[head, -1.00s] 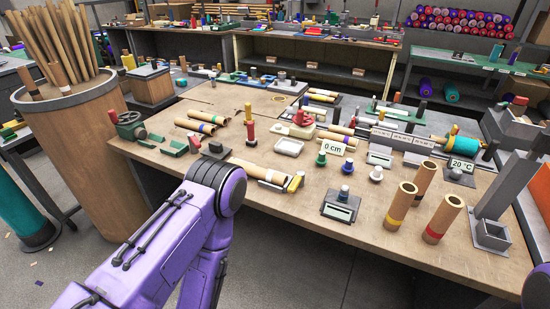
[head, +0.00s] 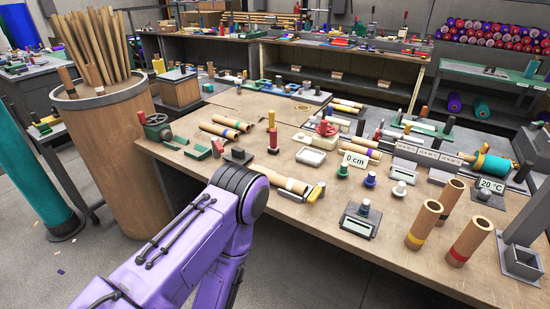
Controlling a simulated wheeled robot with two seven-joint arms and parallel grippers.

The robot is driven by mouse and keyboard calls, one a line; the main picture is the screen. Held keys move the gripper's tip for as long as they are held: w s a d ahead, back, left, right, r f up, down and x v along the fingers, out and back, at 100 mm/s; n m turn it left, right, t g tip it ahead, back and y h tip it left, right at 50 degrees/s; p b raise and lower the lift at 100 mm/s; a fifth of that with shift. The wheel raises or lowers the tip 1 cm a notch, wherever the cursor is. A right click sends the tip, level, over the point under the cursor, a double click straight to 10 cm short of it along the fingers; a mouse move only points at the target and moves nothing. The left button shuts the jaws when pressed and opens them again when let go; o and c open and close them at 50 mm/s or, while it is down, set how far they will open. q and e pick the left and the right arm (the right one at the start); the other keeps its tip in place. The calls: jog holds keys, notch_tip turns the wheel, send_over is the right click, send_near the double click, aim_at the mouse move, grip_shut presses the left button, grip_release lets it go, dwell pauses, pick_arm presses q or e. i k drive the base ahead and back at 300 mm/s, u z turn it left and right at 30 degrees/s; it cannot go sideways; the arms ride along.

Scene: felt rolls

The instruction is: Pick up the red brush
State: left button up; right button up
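I cannot pick out a red brush with certainty. A small upright red piece (head: 273,141) stands on the workbench (head: 330,225), just right of a dark block (head: 238,156); it is too small to tell whether it is a brush. A purple arm of mine (head: 190,240) comes in from the lower left and bends in front of the bench's near edge. Its gripper does not show, and neither does my other gripper.
Cardboard tubes (head: 422,224) stand at the bench's near right, by a grey stand (head: 521,262). A digital gauge (head: 358,222) sits near the front edge. A tall brown drum (head: 110,160) of rods stands left. Open floor (head: 330,285) lies before the bench.

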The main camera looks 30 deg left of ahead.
aim_at(273, 149)
jog(key=u, duration=2.5)
jog(key=i, duration=1.55)
jog(key=z, duration=2.4)
